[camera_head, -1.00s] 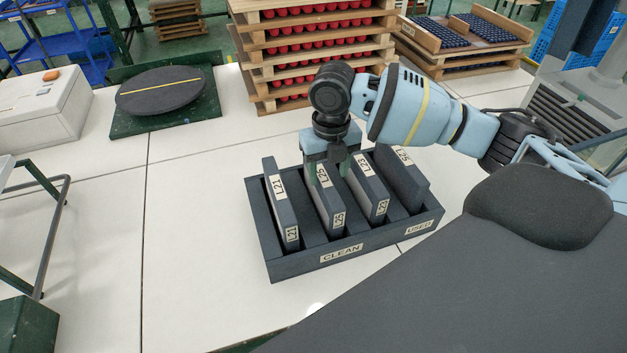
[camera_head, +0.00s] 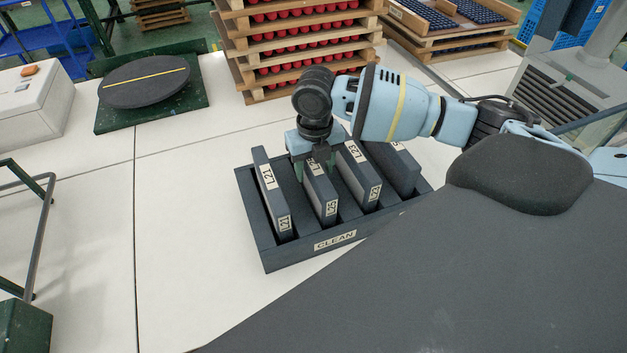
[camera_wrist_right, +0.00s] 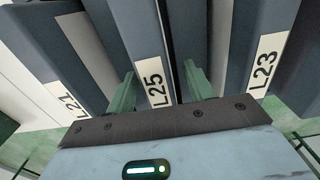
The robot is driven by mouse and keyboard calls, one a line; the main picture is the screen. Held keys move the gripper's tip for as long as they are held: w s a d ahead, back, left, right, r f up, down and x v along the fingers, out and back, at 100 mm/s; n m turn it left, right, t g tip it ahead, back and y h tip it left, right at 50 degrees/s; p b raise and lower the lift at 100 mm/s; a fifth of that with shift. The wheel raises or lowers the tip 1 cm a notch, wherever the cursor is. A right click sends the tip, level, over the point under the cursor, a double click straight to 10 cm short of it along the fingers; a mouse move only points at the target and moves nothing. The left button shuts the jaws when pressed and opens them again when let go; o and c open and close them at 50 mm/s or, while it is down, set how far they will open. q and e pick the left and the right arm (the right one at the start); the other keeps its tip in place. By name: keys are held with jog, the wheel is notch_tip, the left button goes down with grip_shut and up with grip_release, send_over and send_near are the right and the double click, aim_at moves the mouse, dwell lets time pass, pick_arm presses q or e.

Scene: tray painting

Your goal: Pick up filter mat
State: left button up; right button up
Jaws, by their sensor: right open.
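Several dark filter mats stand upright in the slots of a dark box labelled CLEAN (camera_head: 292,257). Mat L21 (camera_head: 272,203) is at the left, mat L25 (camera_head: 322,193) beside it, then mat L23 (camera_head: 360,178). Another mat (camera_head: 398,168) stands at the right. My right gripper (camera_head: 317,165) is open, pointing down over mat L25. In the wrist view its green fingers (camera_wrist_right: 160,88) are on either side of mat L25 (camera_wrist_right: 152,45), with mats L21 (camera_wrist_right: 75,55) and L23 (camera_wrist_right: 265,60) outside them. Whether the fingers touch L25 is unclear. My left gripper is out of view.
A round dark disc with a yellow line (camera_head: 145,88) lies on a green stand at the upper left. Stacked wooden trays with red parts (camera_head: 290,50) stand behind the box. A white case (camera_head: 35,105) is at the far left. The white table between is clear.

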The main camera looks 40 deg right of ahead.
jog(key=shift+w+a+f, duration=0.1)
jog(key=shift+w+f, duration=0.05)
jog(key=shift+f, duration=1.55)
jog(key=c, duration=0.9)
notch_tip(320, 180, up, 10)
jog(key=shift+r, duration=0.1)
